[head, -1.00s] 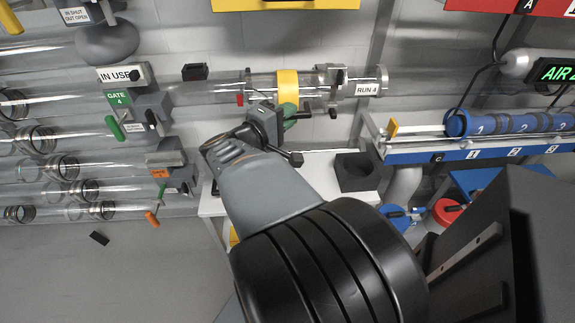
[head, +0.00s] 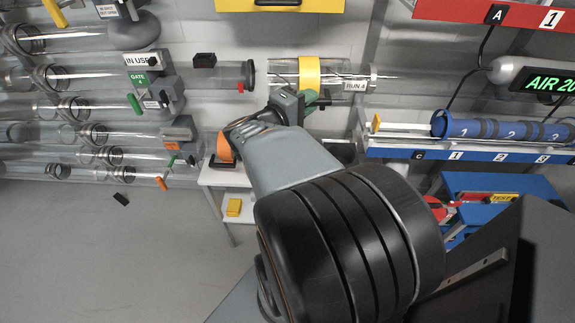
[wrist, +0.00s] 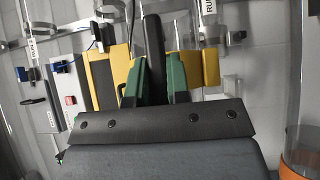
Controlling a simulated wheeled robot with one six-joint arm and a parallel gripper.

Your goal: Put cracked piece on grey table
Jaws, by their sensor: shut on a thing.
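The cracked piece (head: 309,72) is a short clear tube with a yellow band, near the wall pipe run in the head view. Its left end stands apart from the open pipe end; its right end overlaps the RUN 4 pipe in the picture, so I cannot tell the gap there. My gripper (head: 310,99) is shut on it from below. In the wrist view my gripper (wrist: 156,82) has green fingers either side of a black bar, with yellow parts of the piece (wrist: 205,68) beyond. The grey table (head: 214,178) is low, left of my arm and partly hidden by it.
An orange-ended item (head: 225,148) stands on the table's left part. A dark block (head: 341,152) is behind my arm. A yellow item (head: 234,207) is on the lower shelf. A blue rack (head: 470,155) of tubes is at right. Floor at lower left is mostly clear.

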